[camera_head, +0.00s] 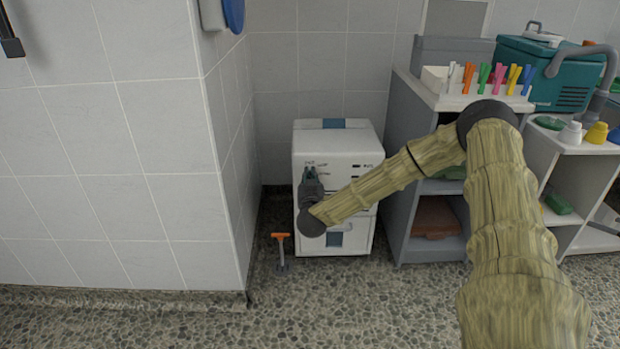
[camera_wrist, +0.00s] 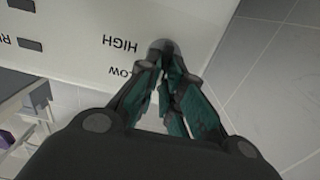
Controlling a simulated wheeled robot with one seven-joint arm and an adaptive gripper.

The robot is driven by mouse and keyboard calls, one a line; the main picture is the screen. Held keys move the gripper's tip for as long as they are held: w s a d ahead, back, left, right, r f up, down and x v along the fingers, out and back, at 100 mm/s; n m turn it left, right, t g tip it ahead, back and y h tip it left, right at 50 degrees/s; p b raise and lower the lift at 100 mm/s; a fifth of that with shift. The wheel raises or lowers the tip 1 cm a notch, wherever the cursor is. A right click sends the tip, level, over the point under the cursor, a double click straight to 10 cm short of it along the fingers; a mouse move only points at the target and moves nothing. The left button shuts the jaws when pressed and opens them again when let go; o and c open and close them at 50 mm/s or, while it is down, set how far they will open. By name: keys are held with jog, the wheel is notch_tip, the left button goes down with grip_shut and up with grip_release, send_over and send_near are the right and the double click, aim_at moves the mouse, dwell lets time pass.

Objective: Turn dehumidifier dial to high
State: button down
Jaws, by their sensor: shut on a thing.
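The dehumidifier (camera_head: 354,148) is a white box with dark slots, standing on the floor against the tiled wall. Its front panel (camera_wrist: 100,28) fills the upper part of the wrist view, with the words HIGH and LOW printed upside down beside the dial. The dial (camera_wrist: 163,47) is a dark round knob, mostly hidden behind the fingertips. My gripper (camera_wrist: 166,74) has its green-padded fingers closed around the dial. In the head view my gripper (camera_head: 311,174) is at the upper left of the dehumidifier's front. The dial's pointer direction cannot be made out.
A tiled wall corner (camera_head: 222,180) stands close on the left. An orange-headed tool (camera_head: 281,250) stands on the floor by it. A grey shelf unit (camera_head: 402,170) with coloured pegs (camera_head: 485,78) is on the right. The pebbled floor in front is clear.

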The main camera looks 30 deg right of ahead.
jog(key=shift+m+p, duration=0.3)
jog(key=shift+s+d+f+m+p, duration=0.2)
jog(key=shift+d+f+m, duration=0.1)
jog(key=shift+m, duration=2.55)
jog(key=shift+s+d+f+m+p, duration=0.15)
jog(key=shift+f+m+p, duration=0.1)
jog(key=shift+m, duration=2.65)
jog(key=shift+s+d+f+m+p, duration=0.1)
jog(key=shift+d+f+m+p, duration=0.15)
jog(key=shift+m, duration=2.6)
jog(key=c, duration=1.6)
grip_release()
jog(key=shift+o, duration=0.2)
